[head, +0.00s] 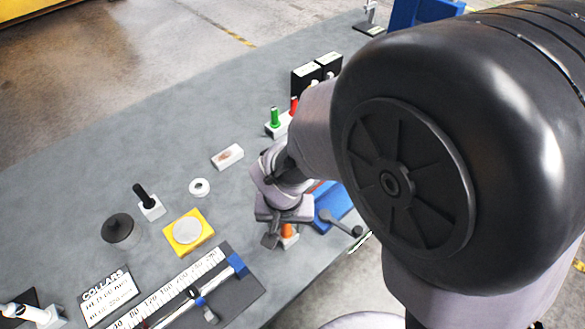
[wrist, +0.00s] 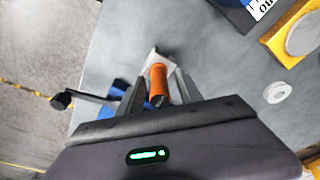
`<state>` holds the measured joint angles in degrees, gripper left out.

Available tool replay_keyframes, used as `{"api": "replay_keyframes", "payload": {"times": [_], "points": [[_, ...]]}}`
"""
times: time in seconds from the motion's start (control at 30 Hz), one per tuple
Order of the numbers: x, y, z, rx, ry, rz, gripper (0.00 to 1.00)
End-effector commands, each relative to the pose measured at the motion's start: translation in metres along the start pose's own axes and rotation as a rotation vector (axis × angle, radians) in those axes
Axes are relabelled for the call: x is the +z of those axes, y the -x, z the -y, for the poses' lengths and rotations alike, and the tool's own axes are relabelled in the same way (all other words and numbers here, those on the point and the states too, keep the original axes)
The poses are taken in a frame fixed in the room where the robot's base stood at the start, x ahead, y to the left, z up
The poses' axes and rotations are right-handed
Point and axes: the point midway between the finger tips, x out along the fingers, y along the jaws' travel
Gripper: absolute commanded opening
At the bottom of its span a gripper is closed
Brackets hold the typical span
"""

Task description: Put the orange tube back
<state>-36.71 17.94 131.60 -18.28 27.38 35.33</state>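The orange tube (head: 287,230) shows just below my gripper in the head view, partly hidden by it. In the wrist view the orange tube (wrist: 158,82) lies between my two fingers, with a white block (wrist: 161,58) at its far end. It seems to stand on that block, but the join is hard to see. My gripper (wrist: 160,92) is open, with a finger on each side of the tube and a gap showing. In the head view my gripper (head: 283,232) points down over the table's near edge.
Green (head: 274,117) and red (head: 293,105) tubes stand in white holders behind my arm. A blue item with a dark lever (head: 335,217) is close on the right. A yellow pad (head: 188,233), a white ring (head: 200,187) and a measuring scale lie left.

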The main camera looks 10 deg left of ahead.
Motion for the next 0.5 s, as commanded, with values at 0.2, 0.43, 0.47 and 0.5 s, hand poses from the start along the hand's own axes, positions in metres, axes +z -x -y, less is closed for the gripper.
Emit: {"api": "replay_keyframes", "payload": {"times": [0.2,0.43,0.47,0.5], "points": [[-0.001,0.004,0.0,0.0,0.0,0.0,0.42],[-0.003,0.062,0.001,-0.003,-0.001,-0.005,0.42],[-0.003,0.071,0.001,-0.003,0.0,-0.005,0.42],[-0.003,0.082,0.001,-0.003,0.0,-0.005,0.42]]}}
